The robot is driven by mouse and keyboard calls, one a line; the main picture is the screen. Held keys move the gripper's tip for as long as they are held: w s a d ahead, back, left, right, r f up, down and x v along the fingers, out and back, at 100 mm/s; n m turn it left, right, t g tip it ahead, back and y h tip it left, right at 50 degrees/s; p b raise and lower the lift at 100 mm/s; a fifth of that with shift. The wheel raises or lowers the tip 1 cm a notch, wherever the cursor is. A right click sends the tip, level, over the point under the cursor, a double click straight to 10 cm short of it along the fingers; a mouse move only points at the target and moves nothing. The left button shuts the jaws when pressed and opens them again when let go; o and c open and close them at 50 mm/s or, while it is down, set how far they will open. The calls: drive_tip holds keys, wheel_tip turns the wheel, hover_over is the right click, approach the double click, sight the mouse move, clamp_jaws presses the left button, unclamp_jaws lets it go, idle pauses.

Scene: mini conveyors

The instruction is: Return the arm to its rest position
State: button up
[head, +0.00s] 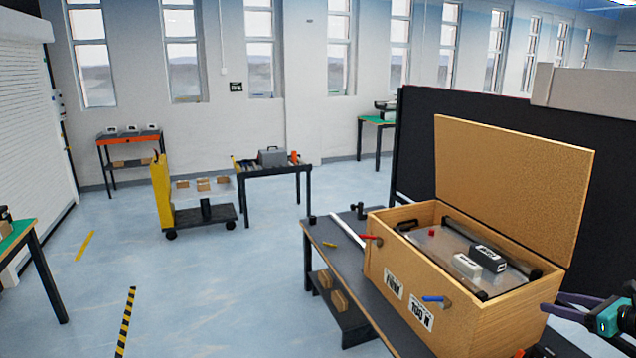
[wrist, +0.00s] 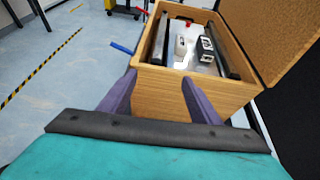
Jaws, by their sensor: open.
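My gripper (wrist: 160,100) is open and empty, with its two purple fingers apart in the wrist view. In the head view my gripper (head: 558,306) shows at the lower right edge, just right of the wooden box. The wooden box (head: 455,318) stands on a dark table with its lid (head: 512,185) raised. It also shows in the wrist view (wrist: 190,88), beyond the fingertips. Inside lie a white block (head: 467,265) and a dark block (head: 489,256) on a metal plate. I cannot tell whether the fingers touch the box.
The dark table (head: 318,235) holds the box. A black partition (head: 420,150) stands behind. A yellow cart (head: 163,195) and a workbench (head: 262,170) stand farther back. The floor at left is mostly clear.

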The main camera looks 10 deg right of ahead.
drive_tip(key=w+a+f+n+g+y+b, duration=0.1)
drive_tip(key=w+a+f+n+g, duration=0.15)
drive_tip(key=a+f, duration=0.75)
drive_tip(key=w+a+f+n+g+y+b, duration=0.15)
drive_tip(key=w+a+f+n, duration=0.25)
drive_tip(key=a+f, duration=0.55)
drive_tip(key=s+a+f+n+g+b, duration=0.25)
drive_tip(key=a+f+n+g, duration=0.4)
drive_tip(key=a+f, duration=1.1)
drive_tip(key=s+a+f+n+g+h+b, duration=0.2)
drive_tip(key=s+a+f+n+g, duration=0.3)
drive_tip(key=s+a+f+n, duration=0.75)
drive_tip(key=s+a+f+n+g+h+b, duration=0.1)
drive_tip(key=s+a+f+n+h, duration=0.1)
drive_tip(key=s+f, duration=0.4)
drive_tip(key=s+a+f+n+g+h+b, duration=0.1)
drive_tip(key=s+a+f+n, duration=0.3)
drive_tip(key=s, duration=0.7)
wheel_tip(320, 180, down, 2)
drive_tip(key=shift+a+n+g+h+b, duration=0.3)
drive_tip(key=shift+n+g+h+b, duration=0.15)
drive_tip(key=shift+n, duration=0.3)
